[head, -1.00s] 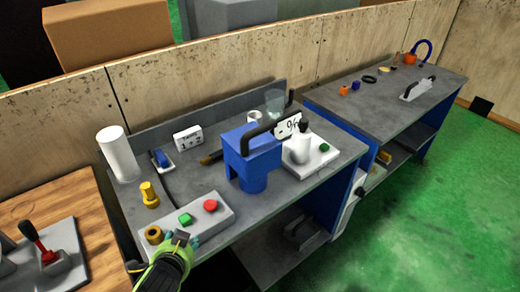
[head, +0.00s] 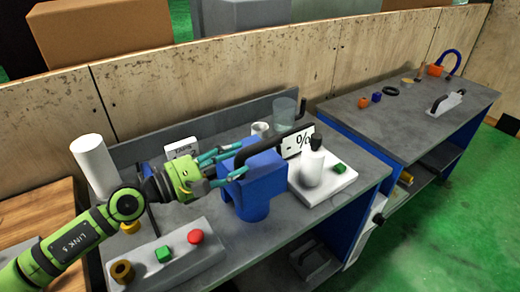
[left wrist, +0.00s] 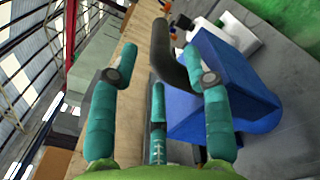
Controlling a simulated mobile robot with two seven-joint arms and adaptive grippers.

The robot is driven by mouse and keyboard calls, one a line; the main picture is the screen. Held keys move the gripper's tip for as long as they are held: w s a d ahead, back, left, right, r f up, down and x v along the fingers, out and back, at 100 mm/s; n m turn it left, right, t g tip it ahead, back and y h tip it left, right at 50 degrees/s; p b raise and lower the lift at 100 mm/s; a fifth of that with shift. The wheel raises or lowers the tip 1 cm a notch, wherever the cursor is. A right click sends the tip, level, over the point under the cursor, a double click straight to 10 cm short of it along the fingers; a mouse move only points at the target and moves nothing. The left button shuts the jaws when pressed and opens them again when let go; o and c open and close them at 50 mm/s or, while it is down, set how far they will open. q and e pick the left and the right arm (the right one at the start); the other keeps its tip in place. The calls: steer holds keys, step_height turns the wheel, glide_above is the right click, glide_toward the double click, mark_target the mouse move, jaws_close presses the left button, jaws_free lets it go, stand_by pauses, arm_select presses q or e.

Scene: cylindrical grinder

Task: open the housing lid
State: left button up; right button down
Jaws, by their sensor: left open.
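The blue housing (head: 254,190) stands on the grey bench, a boxy top over a round lower part. A black bar handle (head: 290,134) runs along its top, slanting up to the right. I see no gap that shows the lid raised. My left gripper (head: 240,162) is open at the left end of the handle, its teal fingers beside the housing's top. In the left wrist view the handle (left wrist: 172,55) passes between the spread fingers (left wrist: 160,85), with the blue housing (left wrist: 225,95) to the right. I cannot tell whether any finger touches it. My right gripper is not in view.
A control box with green and red buttons (head: 178,258) lies in front, below my left arm. A white cylinder (head: 93,165) stands at left. A second bench (head: 400,120) is at right.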

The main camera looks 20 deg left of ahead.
mark_target(258, 147)
arm_select(q)
steer(key=shift+w+d+r+p, duration=0.25)
steer(key=shift+w+d+p, duration=0.1)
steer(key=shift+w+p, duration=0.3)
steer(key=p+x, duration=0.2)
steer(key=x, duration=0.2)
steer(key=shift+w+d+p, duration=0.25)
steer(key=shift+d+p, duration=0.05)
steer(key=shift+p, duration=0.05)
steer(key=shift+w+d+f, duration=0.3)
steer(key=shift+w+d, duration=0.05)
steer(key=shift+w, duration=0.1)
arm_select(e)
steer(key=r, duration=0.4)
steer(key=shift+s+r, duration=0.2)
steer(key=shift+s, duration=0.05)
arm_select(q)
jaws_close()
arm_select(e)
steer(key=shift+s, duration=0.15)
